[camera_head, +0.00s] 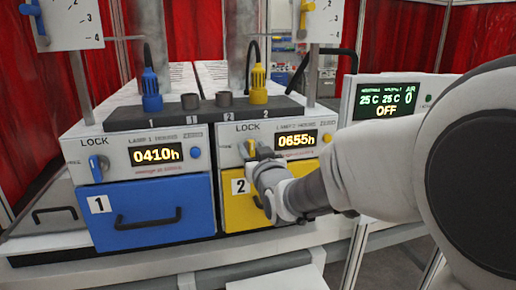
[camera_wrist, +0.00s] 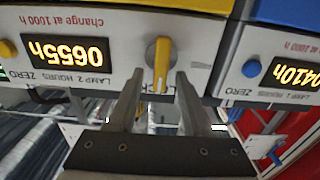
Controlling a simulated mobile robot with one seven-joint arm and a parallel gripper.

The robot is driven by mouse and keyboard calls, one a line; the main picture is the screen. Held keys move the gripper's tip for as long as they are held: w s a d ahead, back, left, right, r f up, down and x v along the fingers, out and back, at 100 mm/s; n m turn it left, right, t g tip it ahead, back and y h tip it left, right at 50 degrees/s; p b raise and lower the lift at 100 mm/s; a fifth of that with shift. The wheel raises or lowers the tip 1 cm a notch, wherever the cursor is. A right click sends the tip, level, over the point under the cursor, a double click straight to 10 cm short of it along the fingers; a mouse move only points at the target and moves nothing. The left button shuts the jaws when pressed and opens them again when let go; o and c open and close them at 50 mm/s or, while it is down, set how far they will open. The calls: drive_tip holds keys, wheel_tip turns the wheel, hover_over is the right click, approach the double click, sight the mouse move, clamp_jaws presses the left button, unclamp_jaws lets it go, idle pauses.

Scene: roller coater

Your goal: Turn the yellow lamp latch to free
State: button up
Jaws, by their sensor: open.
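The yellow lamp latch (camera_head: 250,148) sits on the grey front panel of lamp 2, under the word LOCK and left of the 0655h display. In the wrist view, which is upside down, the latch (camera_wrist: 161,62) is a narrow handle standing upright along the panel, its white-marked end towards the LOCK lettering. My gripper (camera_wrist: 158,76) is open, with one finger on each side of the latch's near end and a gap showing on both sides. In the head view my gripper (camera_head: 256,158) is at the panel and partly hides the latch.
The blue lamp 1 drawer (camera_head: 150,212) with its blue latch (camera_head: 97,165) is to the left. The yellow drawer (camera_head: 240,208) is below my gripper. A yellow knob (camera_head: 327,137) is right of the display (camera_head: 296,140). Yellow (camera_head: 258,90) and blue (camera_head: 151,95) plugs stand above.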

drive_tip(key=shift+c, duration=0.3)
clamp_jaws()
drive_tip(key=shift+f+b, duration=0.1)
drive_tip(key=shift+b, duration=0.3)
drive_tip(key=n+b, duration=0.3)
drive_tip(key=b, duration=0.1)
drive_tip(key=shift+a+f+n, duration=0.2)
drive_tip(key=shift+a+n, duration=0.05)
drive_tip(key=shift+n, duration=0.05)
drive_tip(key=n+b, duration=0.2)
drive_tip(key=n, duration=0.2)
drive_tip(key=n+b, duration=0.3)
drive_tip(key=n, duration=0.2)
drive_tip(key=a+f+n+b, duration=0.1)
drive_tip(key=n+b, duration=0.2)
drive_tip(key=n, duration=0.2)
drive_tip(key=shift+s, duration=0.2)
drive_tip(key=shift+n, duration=0.3)
